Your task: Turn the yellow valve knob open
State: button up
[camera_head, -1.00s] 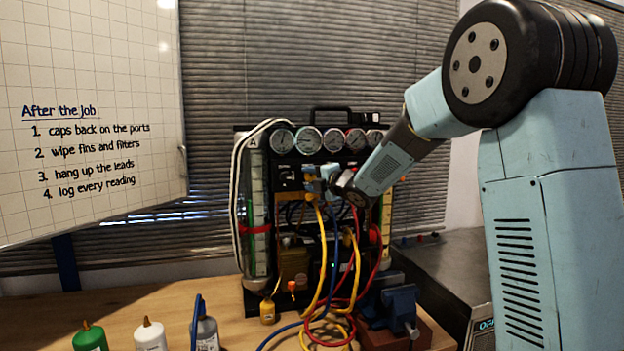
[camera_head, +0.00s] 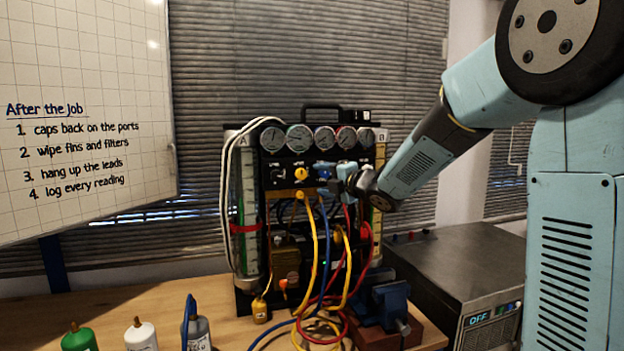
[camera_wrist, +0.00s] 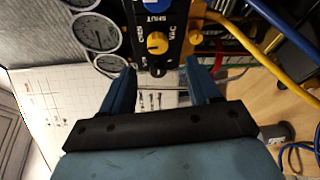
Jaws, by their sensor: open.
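The yellow valve knob (camera_head: 300,174) is on the black front panel of the gauge rig, below the round gauges. In the wrist view the yellow knob (camera_wrist: 157,43) shows in full, with SHUT, OPEN and VAC lettering around it. Its exact pointer direction is hard to read. My gripper (camera_head: 324,175) is just right of the knob in the head view, at about its height. In the wrist view my gripper's (camera_wrist: 160,68) blue fingers are spread apart and empty, with the knob seen beyond the gap between them. I see no contact with the knob.
Yellow, blue and red hoses (camera_head: 313,245) hang below the panel. A blue vise (camera_head: 390,303) stands at the bench's right, beside a metal unit marked OFF (camera_head: 455,270). Several bottles (camera_head: 141,335) stand at the front left. A blue knob edge (camera_wrist: 152,4) lies near the yellow knob.

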jog(key=v, duration=0.4)
jog(key=shift+s+d, duration=0.15)
jog(key=shift+s, duration=0.1)
jog(key=s+d+m+g+h, duration=0.1)
jog(key=s+d+m+h, duration=1.1)
jog(key=d+m, duration=0.4)
jog(key=s+f+m+g, duration=0.3)
jog(key=s+f+m, duration=0.1)
jog(key=s, duration=0.7)
jog(key=s+f+m+g+y, duration=0.1)
jog(key=s+f+m+g, duration=0.3)
jog(key=s+m, duration=0.3)
jog(key=s+f, duration=0.1)
jog(key=s, duration=0.4)
jog(key=shift+a, duration=0.35)
